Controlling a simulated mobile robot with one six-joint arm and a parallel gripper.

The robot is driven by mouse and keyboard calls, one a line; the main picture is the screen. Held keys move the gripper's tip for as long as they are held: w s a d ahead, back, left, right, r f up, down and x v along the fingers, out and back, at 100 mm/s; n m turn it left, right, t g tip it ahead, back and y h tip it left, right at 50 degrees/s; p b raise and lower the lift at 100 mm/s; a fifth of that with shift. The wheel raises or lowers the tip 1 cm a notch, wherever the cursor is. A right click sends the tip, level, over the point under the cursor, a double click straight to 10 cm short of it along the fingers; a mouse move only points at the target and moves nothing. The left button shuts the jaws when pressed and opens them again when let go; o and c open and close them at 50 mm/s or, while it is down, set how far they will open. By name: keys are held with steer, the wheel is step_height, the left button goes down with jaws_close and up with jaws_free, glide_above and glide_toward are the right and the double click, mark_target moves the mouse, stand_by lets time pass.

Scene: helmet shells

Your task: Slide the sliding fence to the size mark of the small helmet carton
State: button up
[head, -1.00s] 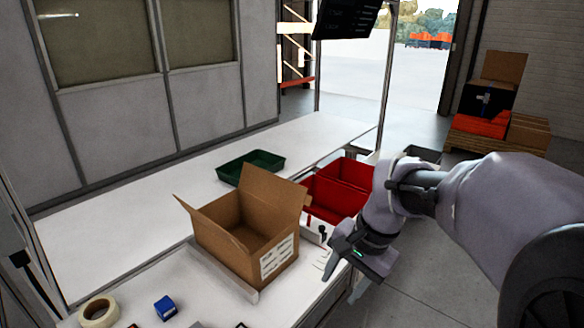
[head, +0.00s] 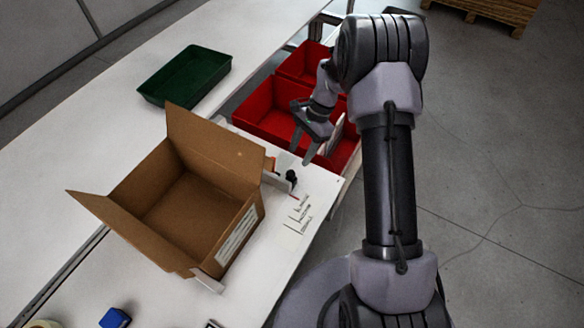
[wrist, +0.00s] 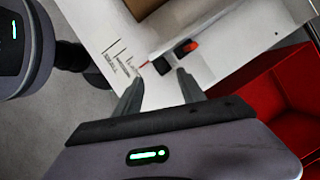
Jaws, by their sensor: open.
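The sliding fence (head: 276,181) is a pale plate against the right side of the open carton (head: 238,205), with a black knob (head: 291,177) and a red pointer. In the wrist view the fence (wrist: 190,25) lies beyond the fingertips, its black knob (wrist: 162,66) between them in the picture. Several printed size marks (head: 298,218) lie on the white bench on the near side of the knob; they show in the wrist view (wrist: 120,58), their words too small to read. My gripper (head: 302,148) is open and empty, above and to the far side of the knob. In the wrist view my gripper (wrist: 160,78) points at the knob.
Red bins (head: 262,112) sit beyond the fence, close under my gripper. A green tray (head: 187,75) stands on the back bench. A small blue box (head: 115,318) lies at the front. The bench around the marks is clear.

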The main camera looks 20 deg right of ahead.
mark_target(291, 173)
steer(key=b+x, duration=0.1)
steer(key=x, duration=0.7)
steer(key=shift+w+f, duration=0.1)
jaws_close()
stand_by(1.0)
